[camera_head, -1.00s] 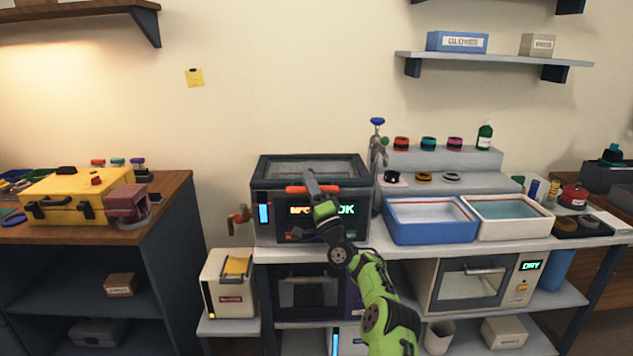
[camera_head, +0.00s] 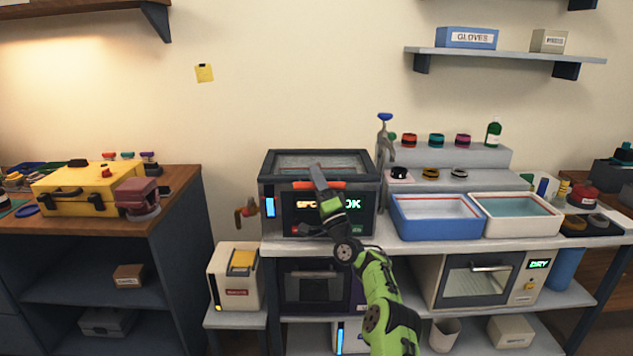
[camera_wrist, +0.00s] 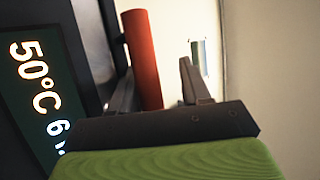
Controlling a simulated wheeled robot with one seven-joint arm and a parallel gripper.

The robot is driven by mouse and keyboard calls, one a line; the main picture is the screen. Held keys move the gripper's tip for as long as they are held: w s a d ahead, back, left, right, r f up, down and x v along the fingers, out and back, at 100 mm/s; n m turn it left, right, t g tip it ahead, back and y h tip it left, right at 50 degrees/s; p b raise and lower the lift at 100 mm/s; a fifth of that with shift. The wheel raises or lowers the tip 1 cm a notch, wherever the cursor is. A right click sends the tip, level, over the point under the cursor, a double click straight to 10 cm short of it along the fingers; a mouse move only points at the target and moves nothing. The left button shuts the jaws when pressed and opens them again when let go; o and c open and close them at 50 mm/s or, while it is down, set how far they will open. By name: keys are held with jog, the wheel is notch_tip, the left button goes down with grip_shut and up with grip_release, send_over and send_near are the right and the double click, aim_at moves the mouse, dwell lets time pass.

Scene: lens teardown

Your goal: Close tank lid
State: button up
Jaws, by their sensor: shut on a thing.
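The tank (camera_head: 275,222) is a dark box with a lit display on its front, on the bench in the head view. Its lid (camera_head: 374,158) is a dark frame with a see-through pane and lies about level on top. The red bar handle (camera_head: 300,185) runs along the lid's front edge. My gripper (camera_head: 316,170) is at the middle of this handle and shut on it. In the wrist view the red handle (camera_wrist: 142,60) stands between the fingers of my gripper (camera_wrist: 157,72), close to the left one. My wrist hides part of the display.
A metal stand with a blue knob (camera_head: 385,117) is close to the tank's right side. A blue tray (camera_head: 435,229) and a white tray (camera_head: 520,228) stand further right. A red-handled tap (camera_head: 247,212) is at left. The wall is clear above the tank.

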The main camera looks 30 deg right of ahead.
jog(key=shift+f, duration=0.85)
jog(key=shift+s+f, duration=0.1)
jog(key=shift+f, duration=0.25)
jog(key=s+r+v, duration=0.1)
jog(key=v, duration=1.3)
jog(key=shift+s, duration=0.15)
jog(key=shift+r, duration=0.2)
